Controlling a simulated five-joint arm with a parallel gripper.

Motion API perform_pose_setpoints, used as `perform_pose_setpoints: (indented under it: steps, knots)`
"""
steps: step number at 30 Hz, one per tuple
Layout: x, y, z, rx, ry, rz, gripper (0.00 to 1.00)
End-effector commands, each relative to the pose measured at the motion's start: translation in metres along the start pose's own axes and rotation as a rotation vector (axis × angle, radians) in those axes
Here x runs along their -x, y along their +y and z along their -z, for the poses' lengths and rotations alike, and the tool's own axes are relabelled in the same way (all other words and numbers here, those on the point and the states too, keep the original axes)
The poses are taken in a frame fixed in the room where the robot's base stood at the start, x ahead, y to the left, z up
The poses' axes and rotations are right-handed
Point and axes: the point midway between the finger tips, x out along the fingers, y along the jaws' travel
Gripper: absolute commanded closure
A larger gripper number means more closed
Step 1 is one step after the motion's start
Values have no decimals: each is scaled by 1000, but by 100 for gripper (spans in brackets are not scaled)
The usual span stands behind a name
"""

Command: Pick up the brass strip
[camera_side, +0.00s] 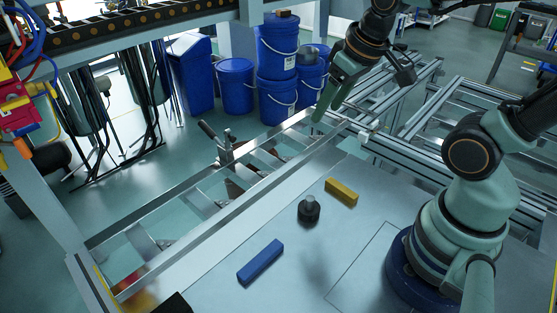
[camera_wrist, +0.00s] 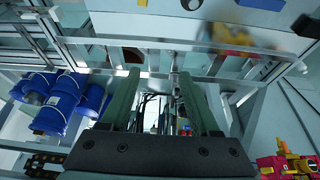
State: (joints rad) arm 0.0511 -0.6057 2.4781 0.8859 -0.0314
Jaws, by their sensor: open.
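The brass strip (camera_side: 341,191) is a short yellow bar lying flat on the grey panel in the side view. A small part of it (camera_wrist: 143,3) shows at the top edge of the wrist view. My gripper (camera_side: 321,108) is raised above and behind the strip, over the metal frame and well apart from the strip. In the wrist view my gripper (camera_wrist: 158,74) has its two green fingers spread, with nothing between them.
A dark round knob (camera_side: 309,210) stands near the strip. A blue bar (camera_side: 260,262) lies nearer the front; it also shows in the wrist view (camera_wrist: 262,4). A metal rail frame (camera_side: 215,218) borders the panel. Blue buckets (camera_side: 277,55) stand behind.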

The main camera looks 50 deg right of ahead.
Motion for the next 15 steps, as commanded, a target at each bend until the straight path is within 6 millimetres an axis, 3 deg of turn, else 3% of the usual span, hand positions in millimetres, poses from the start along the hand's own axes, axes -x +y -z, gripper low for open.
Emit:
perform_pose_setpoints:
  steps: [6,15]
  knots:
    - [-50,28,-24,-38,-217,-14,38]
    - [-86,48,-51,-67,-374,-3,38]
